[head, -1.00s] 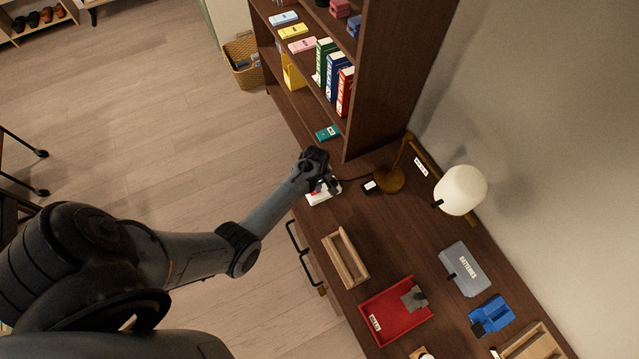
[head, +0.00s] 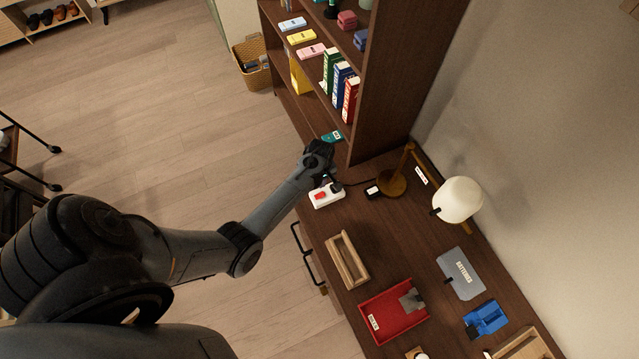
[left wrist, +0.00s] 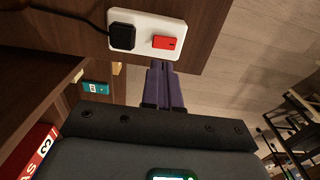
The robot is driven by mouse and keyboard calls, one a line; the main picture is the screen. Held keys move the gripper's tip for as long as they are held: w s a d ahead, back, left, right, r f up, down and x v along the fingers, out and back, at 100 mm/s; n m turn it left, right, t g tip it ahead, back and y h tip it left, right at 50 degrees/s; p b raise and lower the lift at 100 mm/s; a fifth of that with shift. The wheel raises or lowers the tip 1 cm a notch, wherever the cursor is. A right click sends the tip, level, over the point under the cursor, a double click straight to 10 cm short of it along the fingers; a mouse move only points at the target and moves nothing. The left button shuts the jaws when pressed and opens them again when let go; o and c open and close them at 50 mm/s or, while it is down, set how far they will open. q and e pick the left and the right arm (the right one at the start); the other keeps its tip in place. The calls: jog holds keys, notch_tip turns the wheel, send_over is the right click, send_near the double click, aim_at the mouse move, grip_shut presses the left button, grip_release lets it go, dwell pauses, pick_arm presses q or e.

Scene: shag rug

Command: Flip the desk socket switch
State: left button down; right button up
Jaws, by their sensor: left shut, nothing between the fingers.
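The desk socket (head: 328,199) is a white block on the near edge of the wooden desk. Its red switch (head: 320,196) shows beside my left gripper (head: 331,185) in the head view. In the left wrist view the white socket (left wrist: 143,18) carries a black plug (left wrist: 122,36) at left and the red switch (left wrist: 164,42) at right. My left gripper (left wrist: 164,70) is shut and empty, its fingertips close to the socket's edge below the red switch. I cannot tell whether they touch it. My right gripper is in neither view.
A lamp (head: 458,199) stands behind the socket. A wooden tray (head: 347,260) and a red tray (head: 375,318) lie nearer. A bookshelf (head: 398,90) rises beyond, with a teal box (head: 333,137) on its low shelf. A cable runs from the plug.

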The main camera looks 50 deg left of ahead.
pick_arm(q)
notch_tip(320, 180, up, 6)
jog(key=shift+r, duration=0.2)
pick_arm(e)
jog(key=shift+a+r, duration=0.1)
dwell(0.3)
